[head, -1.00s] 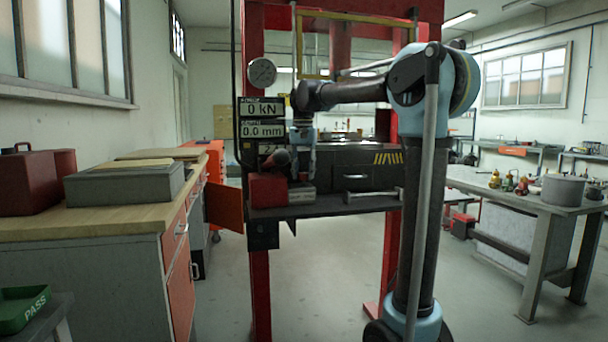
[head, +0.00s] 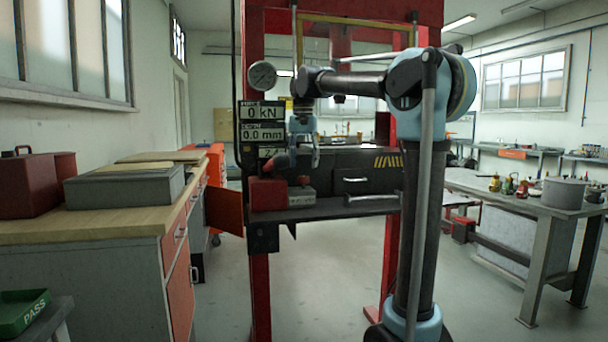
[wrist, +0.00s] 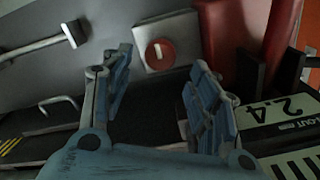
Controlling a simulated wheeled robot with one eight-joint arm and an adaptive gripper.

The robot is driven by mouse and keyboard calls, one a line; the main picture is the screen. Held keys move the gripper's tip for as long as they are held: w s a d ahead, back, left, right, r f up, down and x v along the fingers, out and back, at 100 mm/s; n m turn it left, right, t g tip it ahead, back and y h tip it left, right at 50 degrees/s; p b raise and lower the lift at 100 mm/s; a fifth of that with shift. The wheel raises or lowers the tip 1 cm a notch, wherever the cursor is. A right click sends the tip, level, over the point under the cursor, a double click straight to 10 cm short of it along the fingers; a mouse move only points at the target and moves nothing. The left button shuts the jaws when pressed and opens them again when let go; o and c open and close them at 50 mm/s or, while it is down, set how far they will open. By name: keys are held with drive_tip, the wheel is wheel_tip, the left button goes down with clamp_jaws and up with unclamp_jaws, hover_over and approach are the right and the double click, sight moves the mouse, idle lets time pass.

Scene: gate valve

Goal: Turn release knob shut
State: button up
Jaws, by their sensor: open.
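The release knob (wrist: 160,51) is a round red knob with a short white mark on its face. It sits on a pale grey block (wrist: 182,34), which also shows on the press shelf in the head view (head: 301,198). In the wrist view the mark stands nearly upright in the picture. My gripper (wrist: 161,62) is open and empty, its two blue fingers on either side of the knob in the picture. In the head view my gripper (head: 303,163) points down, just above the knob (head: 303,181), and seems clear of it.
A red box (head: 268,194) stands left of the block, with a dark, red-ended handle (head: 274,163) above it. Display panels (head: 262,133) are close behind left of my gripper. A metal bar (head: 372,198) lies on the shelf at right. A dark drawer unit (head: 352,180) stands behind.

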wheel_tip(320, 180, up, 7)
drive_tip(key=shift+f, duration=0.15)
idle(0.4)
drive_tip(key=s+d+f+n+t, duration=0.1)
drive_tip(key=s+d+f, duration=0.9)
drive_tip(key=f, duration=0.4)
drive_tip(key=s+d+f+n+t, duration=0.1)
drive_tip(key=s+d+f, duration=0.8)
drive_tip(key=s+f, duration=0.45)
drive_tip(key=s+d+f, duration=0.1)
drive_tip(key=s+f, duration=0.3)
drive_tip(key=f, duration=0.4)
drive_tip(key=s+d+f, duration=0.2)
drive_tip(key=s+f, duration=0.2)
drive_tip(key=f, duration=0.4)
drive_tip(key=shift+s+f+n, duration=0.15)
drive_tip(key=shift+s+n, duration=0.15)
drive_tip(key=shift+w+f, duration=0.2)
drive_tip(key=shift+w, duration=0.25)
